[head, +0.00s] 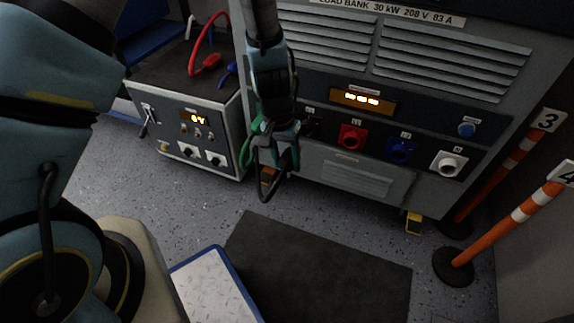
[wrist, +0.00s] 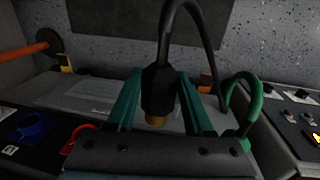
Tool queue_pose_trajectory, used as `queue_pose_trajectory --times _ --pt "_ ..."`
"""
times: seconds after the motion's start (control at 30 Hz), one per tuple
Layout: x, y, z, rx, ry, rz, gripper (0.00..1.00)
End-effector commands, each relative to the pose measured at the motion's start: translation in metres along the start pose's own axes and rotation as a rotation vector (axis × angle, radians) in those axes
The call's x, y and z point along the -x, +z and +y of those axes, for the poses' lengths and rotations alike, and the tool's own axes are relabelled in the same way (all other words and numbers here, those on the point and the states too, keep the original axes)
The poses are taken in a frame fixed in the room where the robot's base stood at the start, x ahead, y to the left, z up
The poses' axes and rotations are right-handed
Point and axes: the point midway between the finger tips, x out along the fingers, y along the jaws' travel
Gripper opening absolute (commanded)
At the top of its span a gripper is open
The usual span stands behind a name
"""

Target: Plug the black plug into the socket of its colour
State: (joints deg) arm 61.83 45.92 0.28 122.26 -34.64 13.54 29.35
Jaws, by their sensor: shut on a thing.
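My gripper (head: 279,133) is in front of the load bank's lower left panel. It is shut on the black plug (wrist: 158,88), between its two green fingers in the wrist view. The plug's brass-coloured end points toward the bottom of that view, and its black cable loops up from the other end. In the head view the plug is mostly hidden by the gripper. A black socket (head: 313,126) shows just right of the gripper, dark and partly covered. I cannot tell whether plug and socket touch. The red socket (head: 352,137), blue socket (head: 401,150) and white socket (head: 449,164) follow to the right.
A green cable (wrist: 246,97) curves close beside the gripper. A power unit (head: 190,125) with red and blue leads on top stands left of the load bank (head: 420,95). Orange-and-white posts (head: 510,222) stand at the right. A dark mat (head: 315,270) covers the floor in front.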

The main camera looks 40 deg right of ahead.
Motion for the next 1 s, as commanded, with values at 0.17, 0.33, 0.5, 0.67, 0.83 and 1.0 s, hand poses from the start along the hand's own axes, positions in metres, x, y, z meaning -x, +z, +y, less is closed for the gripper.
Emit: queue_pose_trajectory --times 0.17,0.33,0.5,0.67,0.83,1.0 --pt "-0.001 0.0 0.002 -0.004 0.001 0.0 0.03" --pt "-0.001 0.0 0.002 -0.004 0.001 0.0 0.03" --pt "0.0 -0.002 0.002 -0.003 0.0 0.0 0.03" --pt "0.001 -0.015 0.002 -0.003 0.0 0.001 0.03" --pt "0.001 -0.031 0.002 -0.003 0.001 0.001 0.03" --pt "0.001 -0.045 0.002 -0.003 0.0 0.001 0.03"
